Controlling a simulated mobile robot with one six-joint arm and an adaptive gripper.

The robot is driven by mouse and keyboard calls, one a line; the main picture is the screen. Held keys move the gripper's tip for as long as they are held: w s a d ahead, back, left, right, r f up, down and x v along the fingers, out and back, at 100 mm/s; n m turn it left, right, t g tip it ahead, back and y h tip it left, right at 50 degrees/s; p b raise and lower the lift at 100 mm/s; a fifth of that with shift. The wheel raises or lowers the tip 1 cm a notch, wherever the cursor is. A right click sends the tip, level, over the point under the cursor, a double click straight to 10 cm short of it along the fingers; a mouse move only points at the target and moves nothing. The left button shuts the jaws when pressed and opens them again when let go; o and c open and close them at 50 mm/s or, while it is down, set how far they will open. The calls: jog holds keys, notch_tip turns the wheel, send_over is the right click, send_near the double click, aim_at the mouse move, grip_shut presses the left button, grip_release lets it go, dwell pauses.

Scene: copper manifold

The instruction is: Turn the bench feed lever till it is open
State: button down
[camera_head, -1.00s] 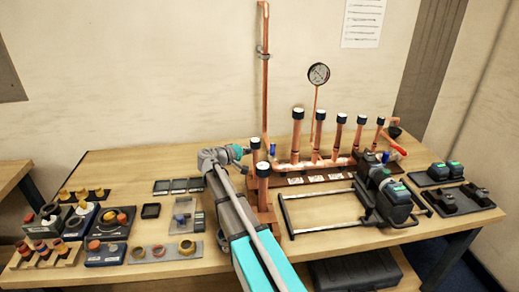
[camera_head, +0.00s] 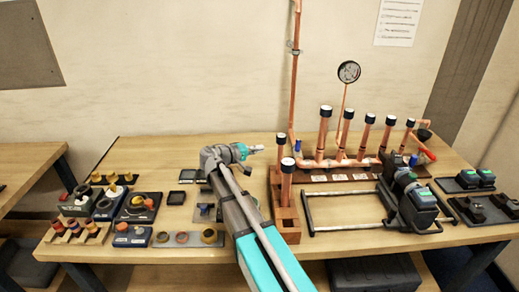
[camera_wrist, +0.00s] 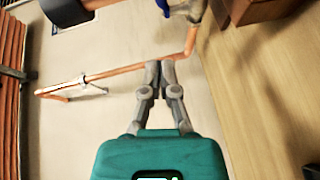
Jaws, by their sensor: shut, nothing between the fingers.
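A small blue lever (camera_head: 298,146) stands at the left end of the copper manifold (camera_head: 340,162), by the foot of the vertical pipe. I cannot tell its exact turn from here. In the wrist view a blue part (camera_wrist: 163,6), likely this lever, shows at the top edge, partly cut off. My gripper (camera_head: 261,149) is left of the capped copper stubs and apart from the lever. In the wrist view my gripper (camera_wrist: 160,68) has its fingertips together, with nothing between them. A copper pipe (camera_wrist: 120,73) shows behind the fingertips.
Capped copper stubs (camera_head: 287,180) stand just right of my gripper. A red handle (camera_head: 424,152) is at the manifold's right end. A pressure gauge (camera_head: 349,72) rises behind. A black tool with rails (camera_head: 405,200) lies at right. Fittings and trays (camera_head: 130,205) fill the bench's left.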

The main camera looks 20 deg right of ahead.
jog(key=n+g+y+p, duration=0.4)
jog(key=n+y+p, duration=0.15)
jog(key=p, duration=0.65)
send_near(298, 144)
jog(key=w+a+f, duration=0.1)
jog(key=a+f, duration=0.1)
notch_tip(298, 144, up, 5)
jog(key=w+d+n+y+p, duration=0.1)
jog(key=w+n+y+p, duration=0.1)
jog(key=n+y+p, duration=0.4)
jog(key=y+p, duration=0.2)
jog(key=p, duration=0.3)
jog(key=shift+w+d+g, duration=0.3)
jog(key=shift+w+g, duration=0.05)
jog(key=shift+g, duration=0.05)
jog(key=shift+f+b, duration=0.15)
jog(key=shift+b, duration=0.15)
jog(key=s+d+f+b, duration=0.3)
jog(key=d+f+b, duration=0.2)
jog(key=f+b, duration=0.3)
jog(key=shift+d+f, duration=0.25)
jog(key=shift+d, duration=0.1)
